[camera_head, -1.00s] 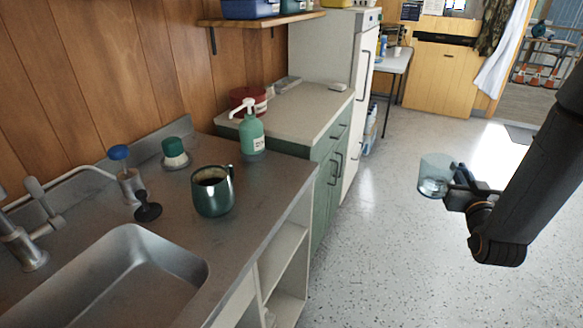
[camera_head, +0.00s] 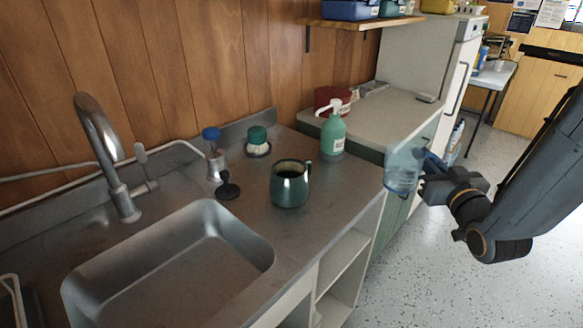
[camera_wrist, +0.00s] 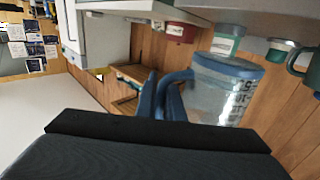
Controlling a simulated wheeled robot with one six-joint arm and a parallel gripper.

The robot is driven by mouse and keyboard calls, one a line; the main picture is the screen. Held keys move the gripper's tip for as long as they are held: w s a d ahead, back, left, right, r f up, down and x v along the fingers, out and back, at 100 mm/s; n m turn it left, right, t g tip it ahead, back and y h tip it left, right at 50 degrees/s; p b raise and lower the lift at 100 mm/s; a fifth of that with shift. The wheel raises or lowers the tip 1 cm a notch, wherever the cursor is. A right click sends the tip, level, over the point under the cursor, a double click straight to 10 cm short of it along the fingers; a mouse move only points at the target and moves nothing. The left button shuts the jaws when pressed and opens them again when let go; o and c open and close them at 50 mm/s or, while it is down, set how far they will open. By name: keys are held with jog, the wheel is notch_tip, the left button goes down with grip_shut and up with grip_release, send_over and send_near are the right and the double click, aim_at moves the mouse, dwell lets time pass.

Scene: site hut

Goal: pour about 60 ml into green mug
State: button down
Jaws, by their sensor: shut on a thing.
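The green mug (camera_head: 290,186) stands upright on the metal counter, right of the sink, handle to the right; something dark shows inside it. My gripper (camera_head: 425,176) is shut on a clear bluish jug (camera_head: 402,168), held upright in the air beyond the counter's front edge, right of the mug and apart from it. In the wrist view, the jug (camera_wrist: 226,90) shows dark markings on its side and my gripper (camera_wrist: 168,95) is at its blue handle. The green mug (camera_wrist: 303,66) is at that view's right edge. The liquid level in the jug is hard to tell.
The sink (camera_head: 175,265) and tap (camera_head: 108,155) lie left of the mug. A green pump bottle (camera_head: 333,135), a green-topped brush (camera_head: 257,143), a blue-topped item (camera_head: 213,155) and a black plug (camera_head: 228,190) stand around it. Floor (camera_head: 440,260) is clear at right.

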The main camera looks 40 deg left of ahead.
aim_at(294, 179)
jog(key=s+a+r+n+g+y, duration=0.2)
jog(key=s+a+n+g, duration=0.1)
jog(key=s+a, duration=0.55)
jog(key=s+a+r+n+g+y, duration=0.2)
jog(key=s+a+g+y, duration=0.15)
jog(key=s+a, duration=0.5)
jog(key=s+a+f+n+g, duration=0.2)
jog(key=s+a+f+g, duration=0.1)
jog(key=s+a, duration=0.5)
jog(key=shift+s+b, duration=0.3)
jog(key=shift+s, duration=0.3)
jog(key=shift+w+f+p, duration=0.1)
jog(key=shift+p, duration=0.2)
